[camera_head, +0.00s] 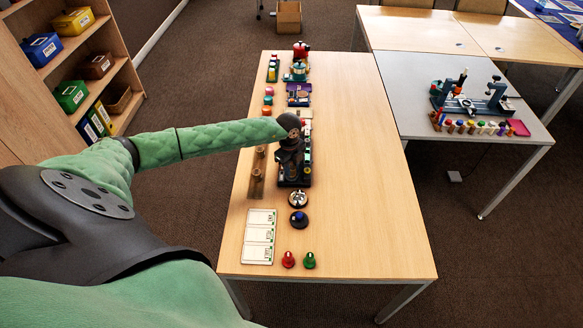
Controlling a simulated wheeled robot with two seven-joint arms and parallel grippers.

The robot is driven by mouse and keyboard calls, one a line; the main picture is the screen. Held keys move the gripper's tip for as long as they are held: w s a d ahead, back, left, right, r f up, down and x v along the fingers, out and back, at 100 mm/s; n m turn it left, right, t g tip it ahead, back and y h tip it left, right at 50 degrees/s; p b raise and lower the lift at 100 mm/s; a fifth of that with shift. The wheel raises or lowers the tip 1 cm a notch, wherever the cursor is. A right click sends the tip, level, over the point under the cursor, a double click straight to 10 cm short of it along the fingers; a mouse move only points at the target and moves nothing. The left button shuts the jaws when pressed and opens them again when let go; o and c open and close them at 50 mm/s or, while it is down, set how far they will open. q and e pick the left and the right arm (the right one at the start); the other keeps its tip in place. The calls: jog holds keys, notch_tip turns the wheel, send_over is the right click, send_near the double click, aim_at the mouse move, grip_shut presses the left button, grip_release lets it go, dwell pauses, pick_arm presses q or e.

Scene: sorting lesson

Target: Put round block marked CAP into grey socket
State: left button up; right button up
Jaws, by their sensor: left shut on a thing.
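My left gripper (290,165) is dark and points down over a dark tray (295,184) with small coloured parts, on the wooden table. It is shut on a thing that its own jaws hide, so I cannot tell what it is. No CAP mark is readable. A silver-grey round piece (298,199) lies just in front of the tray; I cannot tell if it is the grey socket. A dark round piece with a blue top (299,219) stands nearer to me. My right gripper is not in view.
White cards (259,237) lie at the left front of the wooden table (365,190). A red piece (288,260) and a green piece (309,260) stand near the front edge. A wooden rack (257,175) is left of my gripper. The table's right half is clear.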

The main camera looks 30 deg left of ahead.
pick_arm(q)
jog(key=shift+f+b, duration=0.35)
jog(key=shift+f, duration=0.2)
jog(key=o, duration=0.7)
jog(key=shift+o, duration=0.2)
jog(key=shift+w+a+r+p, duration=0.15)
jog(key=shift+r+p, duration=1.1)
jog(key=shift+r, duration=1.35)
jog(key=shift+a+r+p, duration=0.25)
jog(key=shift+r+p, duration=1)
jog(key=shift+r, duration=1.65)
jog(key=shift+r, duration=0.1)
jog(key=shift+r+p, duration=1.15)
jog(key=shift+r, duration=1.75)
